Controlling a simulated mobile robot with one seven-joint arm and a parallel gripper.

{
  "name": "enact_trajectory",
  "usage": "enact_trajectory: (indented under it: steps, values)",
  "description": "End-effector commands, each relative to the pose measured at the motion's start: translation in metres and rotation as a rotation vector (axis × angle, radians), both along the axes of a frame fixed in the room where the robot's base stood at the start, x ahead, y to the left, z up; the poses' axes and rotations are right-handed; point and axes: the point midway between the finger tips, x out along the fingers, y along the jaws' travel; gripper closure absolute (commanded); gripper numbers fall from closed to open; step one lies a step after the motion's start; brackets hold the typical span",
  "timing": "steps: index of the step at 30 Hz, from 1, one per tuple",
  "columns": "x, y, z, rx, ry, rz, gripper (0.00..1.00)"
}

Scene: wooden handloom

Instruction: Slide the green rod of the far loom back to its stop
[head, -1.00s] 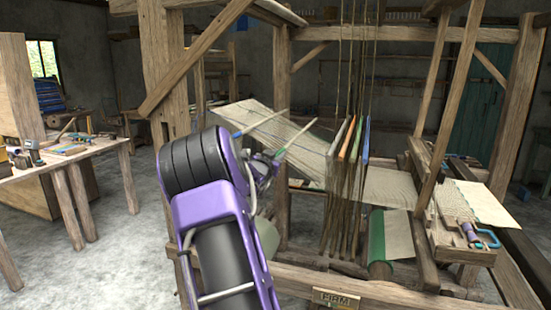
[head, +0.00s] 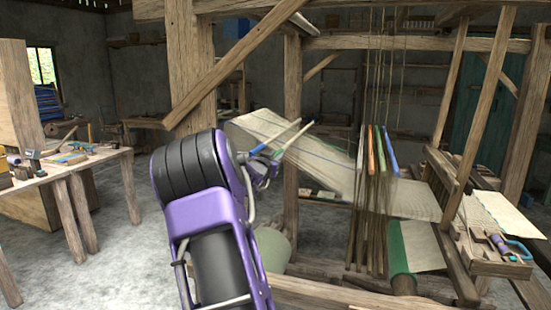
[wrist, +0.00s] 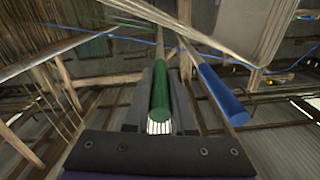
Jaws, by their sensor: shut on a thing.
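In the wrist view, the green rod (wrist: 160,95) points end-on toward me and sits between the grey fingers of my gripper (wrist: 164,82), which is shut on it. The blue-ended rod (wrist: 222,95) runs beside it on the right, outside the fingers. In the head view my gripper (head: 267,163) is beside the pale warp sheet of the loom (head: 330,165). The blue-ended rod (head: 270,140) shows there as well, crossing the sheet at a slant.
A thick wooden post (head: 192,70) with a slanting brace stands close behind my arm. Heddle frames with coloured bars (head: 378,150) hang to the right. A workbench with tools (head: 75,160) stands at the left. Grey floor (head: 100,250) is open between bench and loom.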

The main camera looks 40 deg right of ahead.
Motion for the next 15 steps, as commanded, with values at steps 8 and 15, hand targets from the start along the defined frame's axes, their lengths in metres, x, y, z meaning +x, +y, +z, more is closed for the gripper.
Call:
enact_trajectory:
  steps: [8,15]
  values:
    - [0.0011,0.001,-0.0007,0.001,0.0,0.002,0.76]
    - [0.0007,0.0006,-0.0006,0.0,0.001,0.001,0.48]
